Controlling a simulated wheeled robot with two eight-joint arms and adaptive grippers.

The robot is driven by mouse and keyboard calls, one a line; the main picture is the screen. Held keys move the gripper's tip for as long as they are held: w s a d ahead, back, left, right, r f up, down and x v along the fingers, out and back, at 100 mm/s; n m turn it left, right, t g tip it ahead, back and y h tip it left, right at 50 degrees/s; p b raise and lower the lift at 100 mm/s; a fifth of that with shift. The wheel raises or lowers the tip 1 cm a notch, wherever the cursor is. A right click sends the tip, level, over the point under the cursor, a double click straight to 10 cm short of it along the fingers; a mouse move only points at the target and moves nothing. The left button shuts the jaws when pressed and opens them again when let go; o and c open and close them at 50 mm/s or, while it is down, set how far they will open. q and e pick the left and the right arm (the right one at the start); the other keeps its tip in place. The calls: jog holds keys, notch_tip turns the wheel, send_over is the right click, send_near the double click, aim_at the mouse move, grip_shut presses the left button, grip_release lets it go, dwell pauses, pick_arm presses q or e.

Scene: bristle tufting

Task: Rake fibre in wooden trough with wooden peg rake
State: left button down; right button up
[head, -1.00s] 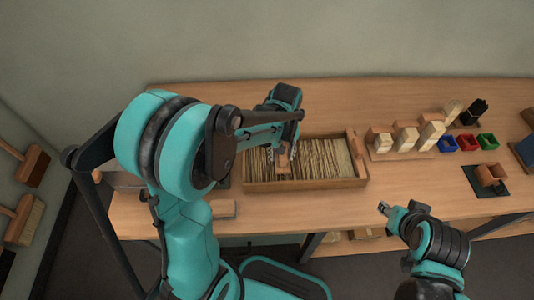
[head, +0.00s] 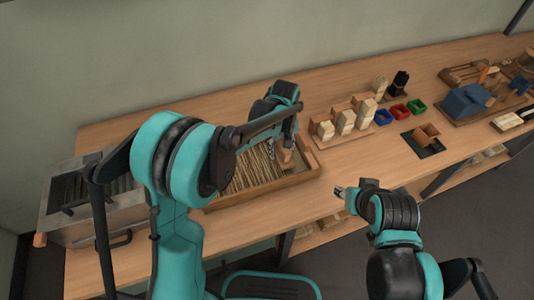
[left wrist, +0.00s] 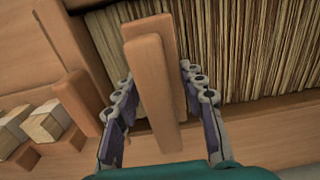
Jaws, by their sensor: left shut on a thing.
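The wooden trough (head: 262,193) is on the bench, with pale fibre (head: 250,170) lying in it as long strands. It also shows in the left wrist view, where the fibre (left wrist: 245,45) fills the top right. My left gripper (head: 284,148) is over the trough's right end. It is shut on the wooden peg rake (left wrist: 150,80), whose bar stands between the fingers. The rake's pegs and its contact with the fibre are hidden. My right gripper (head: 344,191) is near the bench's front edge, away from the trough; its fingers are too small to read.
Brush blocks (head: 345,122) stand on a board right of the trough. Behind my right gripper are blue, red (head: 399,111) and green bins and a brown block on a dark mat (head: 423,140). A blue device (head: 465,102) is far right, a grey metal box (head: 95,205) left.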

pick_arm(q)
jog(key=d, duration=0.1)
jog(key=w+d, duration=0.1)
jog(key=d, duration=0.1)
jog(key=shift+w, duration=0.2)
jog(key=shift+a, duration=0.1)
jog(key=shift+w+d+r, duration=0.15)
jog(key=shift+d, duration=0.25)
jog(key=shift+a, duration=0.1)
jog(key=shift+s+a, duration=0.35)
jog(key=shift+a, duration=0.25)
jog(key=shift+s+a, duration=0.1)
jog(key=shift+a, duration=0.15)
